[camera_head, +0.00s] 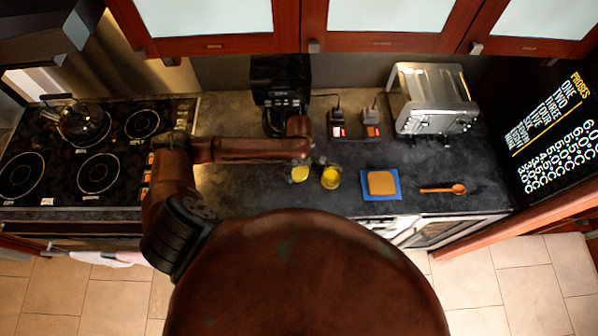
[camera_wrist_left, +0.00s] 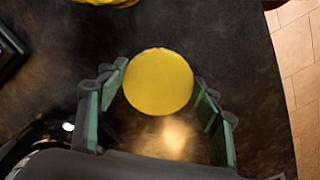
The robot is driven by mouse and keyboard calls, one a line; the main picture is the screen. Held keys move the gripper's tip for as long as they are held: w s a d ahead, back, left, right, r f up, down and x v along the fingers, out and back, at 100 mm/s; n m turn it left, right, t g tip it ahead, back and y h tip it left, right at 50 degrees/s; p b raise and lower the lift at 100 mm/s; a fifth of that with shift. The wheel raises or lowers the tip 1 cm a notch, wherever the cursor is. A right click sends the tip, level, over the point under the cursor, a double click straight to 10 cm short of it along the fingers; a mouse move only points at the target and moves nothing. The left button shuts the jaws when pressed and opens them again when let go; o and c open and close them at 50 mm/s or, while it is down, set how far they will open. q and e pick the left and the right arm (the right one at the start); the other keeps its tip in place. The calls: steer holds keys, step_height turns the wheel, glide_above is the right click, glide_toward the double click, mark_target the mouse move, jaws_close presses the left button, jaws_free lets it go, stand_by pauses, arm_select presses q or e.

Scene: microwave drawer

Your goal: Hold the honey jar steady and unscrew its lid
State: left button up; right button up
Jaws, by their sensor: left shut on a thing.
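A flat round yellow disc, which looks like the honey jar's lid (camera_head: 300,174), shows beside the open-looking golden jar (camera_head: 331,178), to its left and apart from it. In the left wrist view the lid (camera_wrist_left: 158,82) fills the space between the green-padded fingers. My left gripper (camera_head: 302,165) is shut on it; in the head view my arm partly covers the fingers. Part of the jar's yellow round edge (camera_wrist_left: 105,2) is cut off at the top of the left wrist view. I cannot tell how high the lid is above the counter. My right gripper is not in view.
A black coffee machine (camera_head: 280,82) stands behind my left arm. A steel toaster (camera_head: 432,98) is at the back right. A bread slice (camera_head: 382,183) on a blue mat (camera_head: 381,198) and a wooden spoon (camera_head: 443,189) lie right of the jar. The stove (camera_head: 62,158) is left.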

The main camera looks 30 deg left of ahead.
mark_target(299, 173)
arm_select(q)
steer(key=shift+w+a+f, duration=0.1)
steer(key=shift+w+f, duration=0.2)
steer(key=shift+f, duration=0.15)
steer(key=shift+w+a+f, duration=0.1)
steer(key=shift+f, duration=1.6)
steer(key=o, duration=1.3)
steer(key=shift+f, duration=0.1)
step_height(299, 173, up, 12)
steer(key=shift+r, duration=0.15)
